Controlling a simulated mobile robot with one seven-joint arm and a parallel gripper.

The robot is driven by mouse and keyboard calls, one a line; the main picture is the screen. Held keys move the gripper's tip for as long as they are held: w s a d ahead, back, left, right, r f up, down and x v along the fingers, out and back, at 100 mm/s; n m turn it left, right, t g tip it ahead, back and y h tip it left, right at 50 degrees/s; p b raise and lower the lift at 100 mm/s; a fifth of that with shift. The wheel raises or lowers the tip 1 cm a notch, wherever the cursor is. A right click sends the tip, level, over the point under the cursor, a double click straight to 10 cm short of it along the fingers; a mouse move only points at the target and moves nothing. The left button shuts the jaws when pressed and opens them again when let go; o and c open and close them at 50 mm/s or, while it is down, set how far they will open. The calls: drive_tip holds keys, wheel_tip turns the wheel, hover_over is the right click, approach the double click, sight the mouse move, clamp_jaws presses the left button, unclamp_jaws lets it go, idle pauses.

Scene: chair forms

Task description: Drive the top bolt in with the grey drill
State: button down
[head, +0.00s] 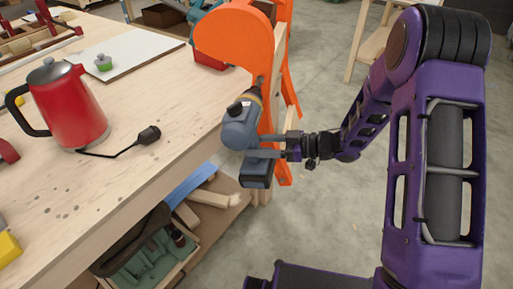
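The grey drill (238,130) is in the head view, just off the bench's right edge, with its dark battery base (257,170) hanging down. My gripper (262,146) reaches in from the right, with its two fingers around the drill's handle. The drill's nose points up and away, against or very near the orange chair form (236,38). I cannot tell if it touches. The top bolt is not clearly seen; the area at the drill's tip is small and partly hidden by the drill.
The wooden bench (130,190) fills the left. On it stand a red kettle (70,105), a black corded piece (149,134) and a white board (135,50) with a green item. A crate (150,255) sits below. Open floor (325,215) lies to the right.

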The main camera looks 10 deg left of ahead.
drive_tip(key=shift+w+r+p, duration=0.2)
drive_tip(key=shift+w+p, duration=0.55)
drive_tip(key=shift+w, duration=1.95)
idle(4.4)
drive_tip(key=shift+s+p, duration=0.6)
drive_tip(key=shift+s, duration=2.45)
